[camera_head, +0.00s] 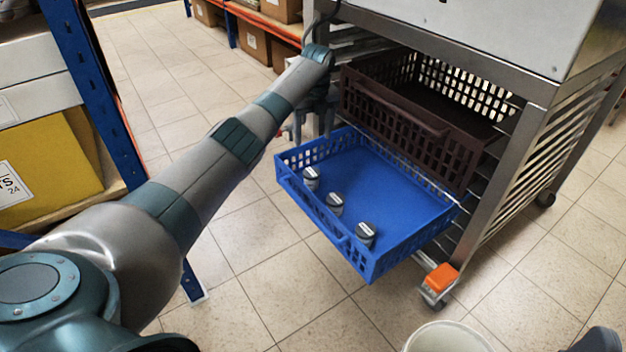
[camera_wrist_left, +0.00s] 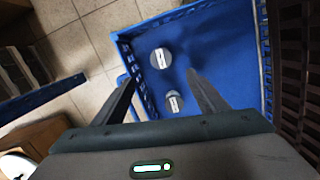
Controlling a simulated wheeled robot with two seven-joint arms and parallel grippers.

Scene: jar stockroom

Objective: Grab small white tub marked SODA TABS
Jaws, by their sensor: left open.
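Three small tubs with grey lids and pale labels stand in a row along the near side of a pulled-out blue crate (camera_head: 385,190): the far one (camera_head: 311,178), the middle one (camera_head: 334,203) and the near one (camera_head: 365,233). I cannot read which is marked SODA TABS. The left wrist view shows two tubs, one (camera_wrist_left: 161,58) beyond my fingertips and one (camera_wrist_left: 173,102) between the fingers, lower down. My left gripper (camera_wrist_left: 161,77) is open and empty over the crate's end. My right gripper is not in view.
A brown crate (camera_head: 420,130) sits in the metal rack (camera_head: 505,175) just above the blue one. A blue shelf post (camera_head: 95,90) and yellow box (camera_head: 45,175) stand at left. A white bin (camera_head: 445,338) stands at the bottom. The crate's right half is empty.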

